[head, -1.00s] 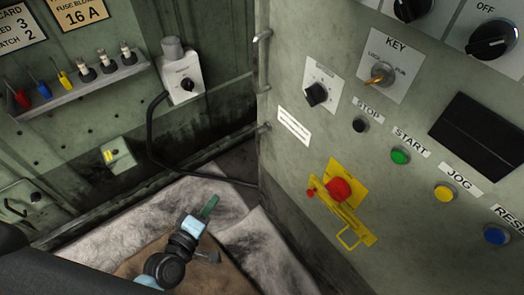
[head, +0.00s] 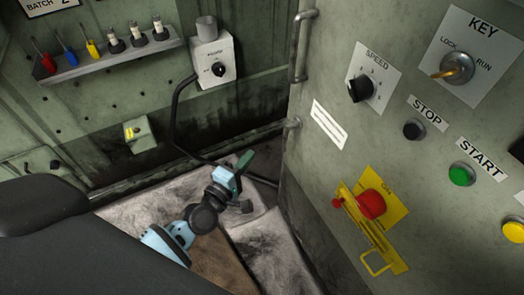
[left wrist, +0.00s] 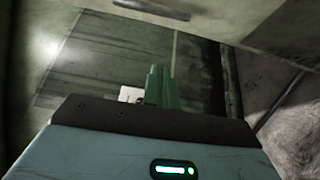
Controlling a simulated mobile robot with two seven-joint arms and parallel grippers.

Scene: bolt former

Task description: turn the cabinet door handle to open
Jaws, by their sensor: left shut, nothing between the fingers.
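In the head view, a grey upright bar handle (head: 299,47) is fixed on the near left edge of the grey-green control cabinet (head: 330,200). A dark handle-like part (head: 28,168) shows on the wall at the far left. I cannot tell which of these is the door handle. My left gripper (head: 246,161) has green fingers pressed together, empty, below and left of the bar handle and apart from it. In the left wrist view the green fingers (left wrist: 157,85) are together before a blurred grey panel. My right gripper is out of view.
A black cable (head: 176,120) hangs from a wall box (head: 213,58). A fuse shelf (head: 110,62) juts from the wall.

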